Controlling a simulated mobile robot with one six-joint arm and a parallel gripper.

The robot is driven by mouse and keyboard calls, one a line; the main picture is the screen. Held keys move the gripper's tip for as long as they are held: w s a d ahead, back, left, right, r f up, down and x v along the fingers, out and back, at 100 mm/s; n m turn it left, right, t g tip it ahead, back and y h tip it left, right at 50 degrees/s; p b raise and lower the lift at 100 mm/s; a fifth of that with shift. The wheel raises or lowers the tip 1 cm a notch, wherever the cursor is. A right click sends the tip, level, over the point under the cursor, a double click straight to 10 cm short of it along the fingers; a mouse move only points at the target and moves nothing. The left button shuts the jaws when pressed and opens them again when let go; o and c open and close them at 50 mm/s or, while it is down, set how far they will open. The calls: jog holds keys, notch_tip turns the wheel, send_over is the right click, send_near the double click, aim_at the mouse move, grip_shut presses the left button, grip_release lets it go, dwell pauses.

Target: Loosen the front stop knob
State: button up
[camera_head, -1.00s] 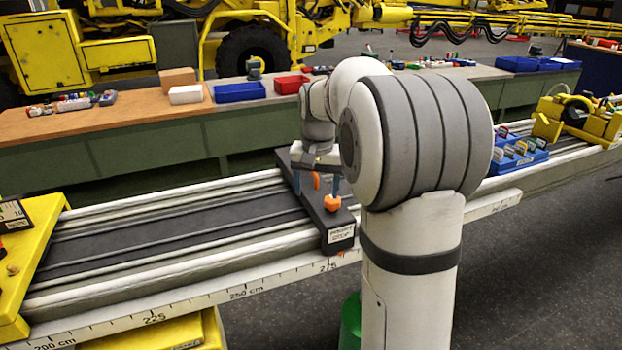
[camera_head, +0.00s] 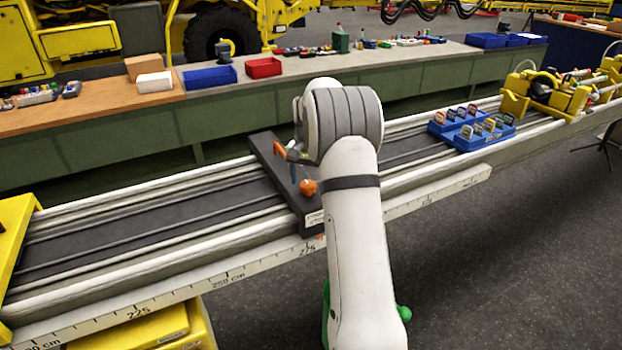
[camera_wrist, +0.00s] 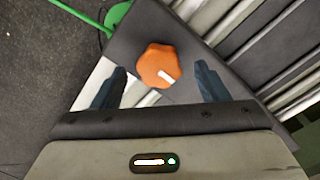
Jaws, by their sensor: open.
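The front stop is a dark plate (camera_head: 266,158) lying across the rail, with a white label at its near end partly hidden by my arm. Its orange knob (camera_head: 308,187) stands near that end. In the wrist view the lobed orange knob (camera_wrist: 157,66) has a white mark pointing to the lower right. My gripper (camera_wrist: 160,78) is open, its two dark blue fingers apart on either side of the knob's lower part. Gaps show on both sides and nothing is held. In the head view a blue finger (camera_head: 293,168) shows just left of the knob.
Another orange part (camera_head: 279,148) shows farther back by the plate. A blue tray (camera_head: 470,131) of small parts and a yellow carriage (camera_head: 545,93) stand on the rail at right. A long workbench (camera_head: 230,100) runs behind. The rail left of the stop is clear.

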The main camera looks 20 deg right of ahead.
jog(key=shift+f, duration=0.5)
jog(key=shift+c, duration=0.3)
jog(key=c, duration=0.9)
jog(key=shift+d+r, duration=0.1)
jog(key=shift+d, duration=0.1)
jog(key=shift+c, duration=0.2)
jog(key=shift+a, duration=0.1)
